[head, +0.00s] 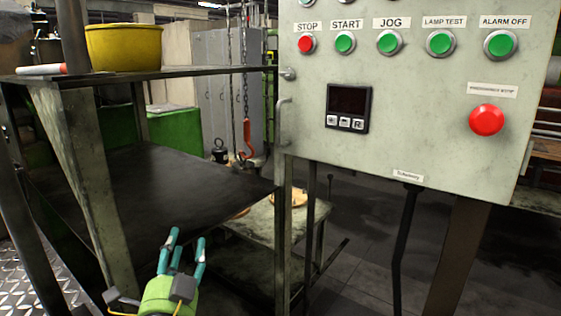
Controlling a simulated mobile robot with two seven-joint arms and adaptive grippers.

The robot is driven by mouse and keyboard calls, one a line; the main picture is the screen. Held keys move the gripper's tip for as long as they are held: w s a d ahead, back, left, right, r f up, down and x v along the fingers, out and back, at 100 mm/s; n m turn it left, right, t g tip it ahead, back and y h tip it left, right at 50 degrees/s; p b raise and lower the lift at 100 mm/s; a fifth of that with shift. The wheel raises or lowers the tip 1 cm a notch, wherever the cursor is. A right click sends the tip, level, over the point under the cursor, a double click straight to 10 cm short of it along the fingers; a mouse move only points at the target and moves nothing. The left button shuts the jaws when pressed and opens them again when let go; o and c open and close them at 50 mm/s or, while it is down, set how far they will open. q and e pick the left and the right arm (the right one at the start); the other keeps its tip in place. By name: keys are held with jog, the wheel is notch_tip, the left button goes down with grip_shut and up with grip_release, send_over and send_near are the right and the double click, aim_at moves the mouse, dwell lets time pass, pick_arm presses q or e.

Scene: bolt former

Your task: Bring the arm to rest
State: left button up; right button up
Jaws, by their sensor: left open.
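My left gripper (183,252) shows at the bottom, left of centre, with a green body and teal fingers pointing up. Its fingers are apart and nothing shows between them. It appears in front of the dark lower shelf of the metal rack and to the left of the control panel (424,110), apart from the panel's buttons. The rest of the left arm is out of the picture below. My right gripper is not in view.
The panel carries a red STOP button (307,43), green buttons and a large red emergency button (486,120). A yellow bowl (124,47) stands on the rack's upper shelf (200,71). Rack posts stand close to the gripper.

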pick_arm(q)
jog(key=s+a+f+n+g, duration=0.2)
jog(key=s+f+n+g, duration=0.3)
jog(key=f, duration=0.7)
jog(key=s+a+f+n+g, duration=0.2)
jog(key=s+f+g, duration=0.35)
jog(key=f, duration=0.65)
jog(key=s+d+f+n+g+h, duration=0.15)
jog(key=s+f+g, duration=0.3)
jog(key=s, duration=0.45)
jog(key=s+d+f+n+g, duration=0.1)
jog(key=s+f+n+g, duration=0.15)
jog(key=s+f, duration=0.5)
jog(key=s+f+g+p, duration=0.1)
jog(key=s+f, duration=0.1)
jog(key=f, duration=0.9)
jog(key=s+f+p, duration=0.1)
jog(key=s+f, duration=0.1)
jog(key=f, duration=0.8)
jog(key=s+a+f+m+g+p, duration=0.1)
jog(key=s+a+f, duration=0.2)
jog(key=s+f, duration=0.8)
jog(key=s, duration=0.4)
jog(key=shift+g, duration=0.25)
